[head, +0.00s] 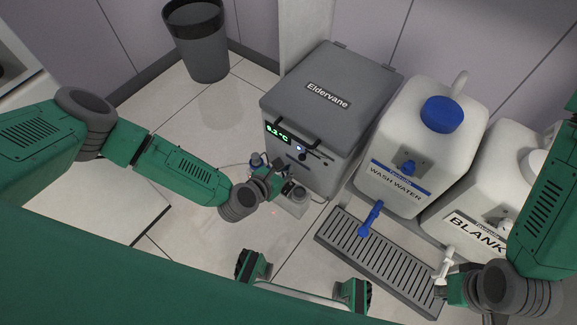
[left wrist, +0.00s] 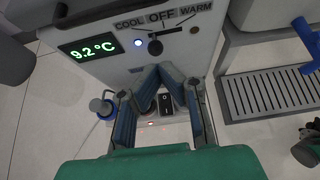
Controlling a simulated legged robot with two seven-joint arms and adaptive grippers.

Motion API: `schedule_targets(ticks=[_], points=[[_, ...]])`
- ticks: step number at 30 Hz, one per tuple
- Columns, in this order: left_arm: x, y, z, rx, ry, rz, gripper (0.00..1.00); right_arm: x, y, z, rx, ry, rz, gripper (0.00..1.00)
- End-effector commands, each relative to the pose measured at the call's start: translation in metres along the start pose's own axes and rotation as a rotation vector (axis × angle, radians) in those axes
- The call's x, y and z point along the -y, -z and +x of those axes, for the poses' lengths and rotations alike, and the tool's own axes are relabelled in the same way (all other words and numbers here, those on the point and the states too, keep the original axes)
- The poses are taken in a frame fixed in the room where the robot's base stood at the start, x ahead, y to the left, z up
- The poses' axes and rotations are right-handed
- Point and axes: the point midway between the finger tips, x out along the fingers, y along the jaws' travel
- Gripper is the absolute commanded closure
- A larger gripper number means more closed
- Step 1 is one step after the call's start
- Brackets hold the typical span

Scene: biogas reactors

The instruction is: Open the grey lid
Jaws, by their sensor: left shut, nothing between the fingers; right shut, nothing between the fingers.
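The grey lid (head: 345,75) lies closed on top of the grey Eldervane box (head: 318,172) in the head view. A dark handle (head: 298,138) runs along the lid's front edge. My left gripper (head: 277,172) is shut and empty, low in front of the box and below the handle. The display (left wrist: 90,47) reads 9.2 °C. My right gripper (head: 447,287) is shut and empty at the lower right, apart from the lid.
A wash water jug (head: 415,150) with a blue cap stands right of the box, and a BLANK jug (head: 490,190) beyond it. A slatted drip tray (head: 385,265) lies in front. A bin (head: 200,45) stands back left. Small equipment sits on the floor below the box front.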

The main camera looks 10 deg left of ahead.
Motion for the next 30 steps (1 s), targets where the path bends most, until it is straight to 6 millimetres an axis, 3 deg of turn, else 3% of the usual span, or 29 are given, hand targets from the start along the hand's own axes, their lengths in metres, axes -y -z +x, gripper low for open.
schedule_targets(ticks=[10,15,18,30], points=[[0.001,0.004,0.077,0.002,0.001,0.001,1.0,0.0,-0.002,0.036,0.0,-0.001,0.001,1.0],[0.0,-0.025,0.067,0.002,0.004,0.001,1.0,0.0,-0.002,0.032,0.0,-0.001,0.001,1.0],[0.0,-0.032,0.064,0.001,0.002,0.001,1.0,0.0,-0.002,0.034,0.0,-0.001,0.001,1.0],[0.001,-0.037,0.061,-0.001,0.002,0.002,1.0,0.0,-0.002,0.034,0.0,-0.001,0.001,1.0]])
